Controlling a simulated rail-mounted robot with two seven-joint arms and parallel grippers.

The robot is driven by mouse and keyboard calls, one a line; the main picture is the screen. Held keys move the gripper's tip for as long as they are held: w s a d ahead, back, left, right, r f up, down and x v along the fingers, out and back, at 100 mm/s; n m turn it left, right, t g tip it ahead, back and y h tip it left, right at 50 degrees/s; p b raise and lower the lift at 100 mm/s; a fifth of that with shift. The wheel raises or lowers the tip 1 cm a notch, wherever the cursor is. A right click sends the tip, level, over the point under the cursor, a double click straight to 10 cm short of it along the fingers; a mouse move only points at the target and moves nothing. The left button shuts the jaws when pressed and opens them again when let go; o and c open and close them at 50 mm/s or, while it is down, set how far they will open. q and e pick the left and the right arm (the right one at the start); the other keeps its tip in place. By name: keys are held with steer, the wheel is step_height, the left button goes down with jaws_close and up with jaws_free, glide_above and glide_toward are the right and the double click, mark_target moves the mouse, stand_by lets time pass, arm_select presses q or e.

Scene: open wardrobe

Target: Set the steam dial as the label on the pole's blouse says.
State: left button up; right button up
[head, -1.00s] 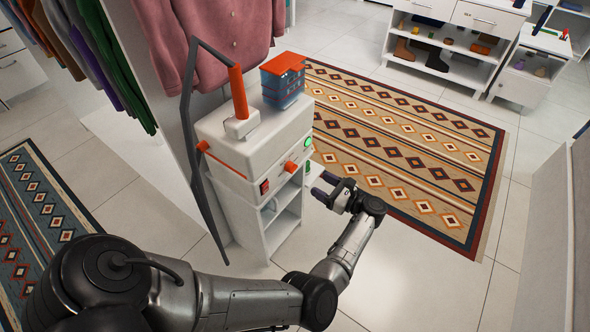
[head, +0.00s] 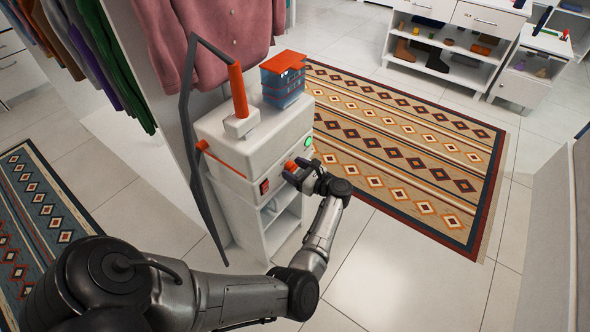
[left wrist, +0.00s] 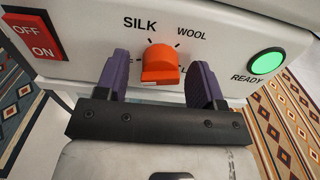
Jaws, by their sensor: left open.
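The orange steam dial (left wrist: 160,65) sits on the white steamer's (head: 252,152) front panel. In the left wrist view SILK is printed above it and WOOL to its upper right; another word at lower right is mostly hidden. A pale mark shows on the dial's lower edge, but I cannot tell its exact setting. My left gripper (head: 298,172) is open at the panel, its purple fingers on either side of the dial, with no clear grip on it. A pink blouse (head: 205,40) hangs behind the steamer; its label does not show.
A red ON/OFF switch (left wrist: 35,38) is left of the dial and a lit green READY light (left wrist: 267,61) is right. A blue container (head: 282,88) and an orange-handled steam head (head: 238,95) stand on the steamer. A patterned rug (head: 400,140) lies to the right.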

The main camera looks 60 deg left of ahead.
arm_select(q)
steer(key=shift+c, duration=0.3)
steer(key=c, duration=0.8)
steer(key=shift+c, duration=0.2)
steer(key=m, duration=0.3)
steer(key=m+p, duration=0.1)
steer(key=m, duration=0.3)
steer(key=shift+r, duration=0.1)
steer(key=m+p, duration=0.1)
steer(key=m, duration=0.3)
steer(key=shift+m+p, duration=0.6)
steer(key=shift+m, duration=0.9)
